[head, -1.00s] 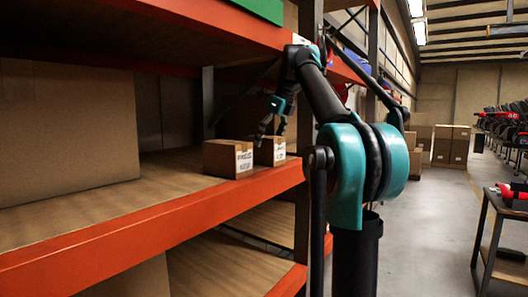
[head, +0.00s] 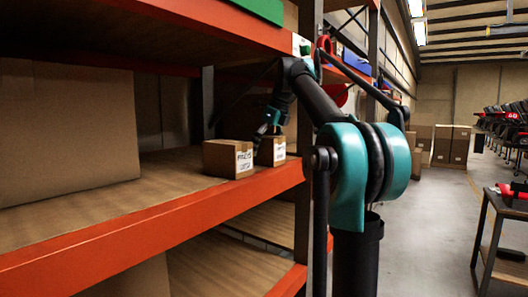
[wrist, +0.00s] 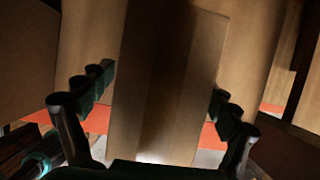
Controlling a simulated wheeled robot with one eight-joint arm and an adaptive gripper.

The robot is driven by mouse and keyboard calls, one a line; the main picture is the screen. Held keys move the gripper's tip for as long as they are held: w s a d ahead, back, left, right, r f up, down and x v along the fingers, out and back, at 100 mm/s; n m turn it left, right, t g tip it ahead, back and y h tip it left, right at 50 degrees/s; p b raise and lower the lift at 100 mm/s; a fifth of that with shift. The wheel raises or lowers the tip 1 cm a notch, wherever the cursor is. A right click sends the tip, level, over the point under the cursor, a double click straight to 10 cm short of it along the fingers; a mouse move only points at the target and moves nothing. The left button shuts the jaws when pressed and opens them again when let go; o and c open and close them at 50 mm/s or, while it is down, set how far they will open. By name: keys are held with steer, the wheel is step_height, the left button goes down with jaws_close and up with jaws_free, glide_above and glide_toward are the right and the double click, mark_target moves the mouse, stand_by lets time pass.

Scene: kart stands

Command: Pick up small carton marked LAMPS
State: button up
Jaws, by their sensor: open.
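Two small brown cartons with white labels stand side by side near the front edge of the shelf, the left carton (head: 226,160) and the right carton (head: 271,152). Their label text is too small to read surely, so I cannot tell which is marked LAMPS. My gripper (head: 264,131) is at the top of the right carton, pointing down. In the wrist view my gripper (wrist: 162,86) is open, with a brown carton face (wrist: 165,65) between its two fingers and a gap on each side. Contact cannot be made out.
The shelf (head: 120,215) has an orange front beam and free room to the left of the cartons. A large box (head: 70,130) stands further left. An upper shelf (head: 215,22) hangs overhead, and a dark upright (head: 304,120) stands to the right of the cartons.

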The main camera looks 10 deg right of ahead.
steer(key=c, duration=1.7)
steer(key=shift+o, duration=0.2)
